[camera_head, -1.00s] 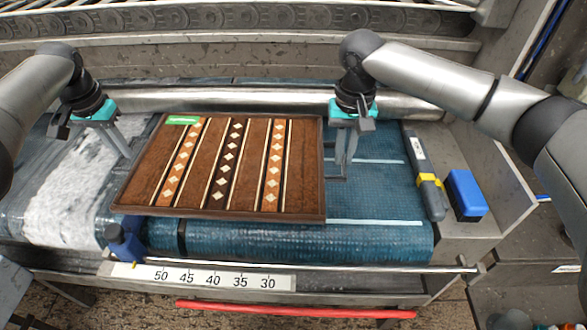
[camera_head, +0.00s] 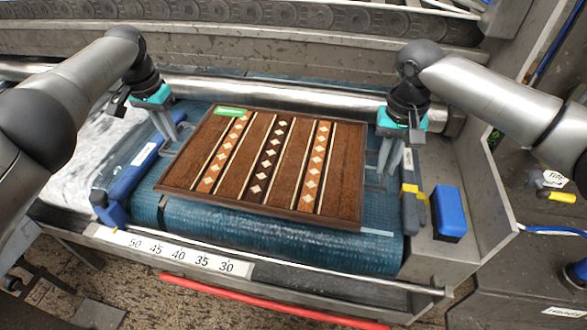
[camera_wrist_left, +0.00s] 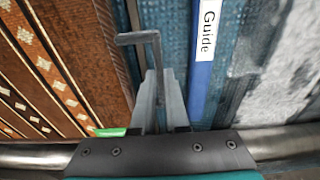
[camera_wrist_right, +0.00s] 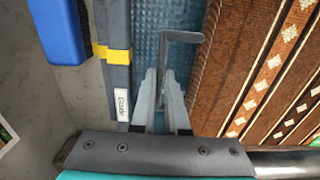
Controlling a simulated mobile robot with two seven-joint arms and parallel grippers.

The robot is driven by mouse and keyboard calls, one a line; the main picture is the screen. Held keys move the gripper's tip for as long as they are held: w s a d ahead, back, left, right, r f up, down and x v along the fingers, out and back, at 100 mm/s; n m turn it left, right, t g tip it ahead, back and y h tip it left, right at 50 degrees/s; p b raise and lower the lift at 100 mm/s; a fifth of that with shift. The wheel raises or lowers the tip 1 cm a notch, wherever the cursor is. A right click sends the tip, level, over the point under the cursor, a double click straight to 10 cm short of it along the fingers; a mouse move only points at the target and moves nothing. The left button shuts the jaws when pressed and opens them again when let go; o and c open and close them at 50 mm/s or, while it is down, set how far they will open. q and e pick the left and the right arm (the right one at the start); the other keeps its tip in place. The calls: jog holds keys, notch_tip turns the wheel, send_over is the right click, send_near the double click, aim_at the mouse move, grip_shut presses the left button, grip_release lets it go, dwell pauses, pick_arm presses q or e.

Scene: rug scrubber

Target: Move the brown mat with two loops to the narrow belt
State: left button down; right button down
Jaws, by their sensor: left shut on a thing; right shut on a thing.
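The brown mat (camera_head: 287,172) has orange and dark stripes with pale diamonds and a green label. It is over the blue belt (camera_head: 280,243), between two guides; I cannot tell whether it touches the belt. My left gripper (camera_head: 172,138) is shut on the grey loop at the mat's left edge, and this loop (camera_wrist_left: 140,38) shows in the left wrist view. My right gripper (camera_head: 386,160) is shut on the loop at the right edge, and this loop (camera_wrist_right: 184,37) shows in the right wrist view.
A blue guide bar (camera_head: 132,182) lies left of the mat, with a foamy white belt (camera_head: 90,150) beyond it. A grey guide with a yellow band (camera_head: 411,212) and a blue block (camera_head: 449,212) are at the right. A numbered scale (camera_head: 180,255) runs along the front.

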pick_arm(q)
jog(key=shift+a+f, duration=0.15)
pick_arm(e)
jog(key=shift+d+f, duration=0.15)
jog(key=shift+f, duration=0.05)
